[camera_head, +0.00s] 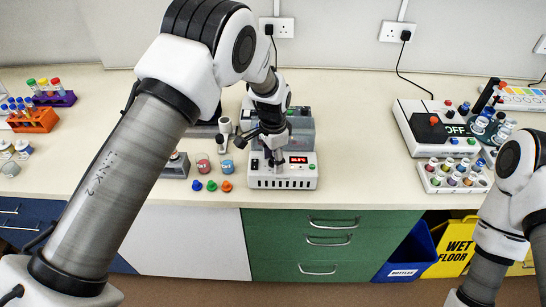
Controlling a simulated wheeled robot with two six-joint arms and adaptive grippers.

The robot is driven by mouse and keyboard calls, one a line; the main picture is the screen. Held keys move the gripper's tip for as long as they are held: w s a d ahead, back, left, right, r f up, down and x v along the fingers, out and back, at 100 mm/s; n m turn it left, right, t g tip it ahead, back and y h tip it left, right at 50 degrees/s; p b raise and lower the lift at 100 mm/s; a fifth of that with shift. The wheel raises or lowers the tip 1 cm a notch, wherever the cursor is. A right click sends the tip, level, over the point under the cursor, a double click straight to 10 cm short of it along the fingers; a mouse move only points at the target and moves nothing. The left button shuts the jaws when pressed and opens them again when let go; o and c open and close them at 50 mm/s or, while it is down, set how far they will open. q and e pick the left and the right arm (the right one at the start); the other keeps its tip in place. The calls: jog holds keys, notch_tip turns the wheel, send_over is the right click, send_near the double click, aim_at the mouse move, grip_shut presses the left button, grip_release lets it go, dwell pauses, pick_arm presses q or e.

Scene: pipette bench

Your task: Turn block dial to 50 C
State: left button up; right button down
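The block heater is a white box (284,180) near the front edge of the bench, with a grey upper part behind and a small red-lit display (298,161). The digits are too small to read for sure. My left gripper (272,156) points down over the front of the box, left of the display. It covers the place where the dial would be, so I cannot see the dial or whether the fingers touch it. The finger opening is too small and dark to judge. My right arm shows at the right edge, but its gripper is out of view.
Blue, green and orange caps (211,186) lie left of the heater, near small jars (203,163). A white device marked OFF (436,125) and a rack of vials (454,176) stand to the right. The bench between heater and rack is clear.

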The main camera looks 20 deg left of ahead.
aim_at(273, 159)
pick_arm(q)
jog(key=shift+r, duration=0.1)
notch_tip(273, 159, up, 12)
dwell(0.4)
dwell(0.3)
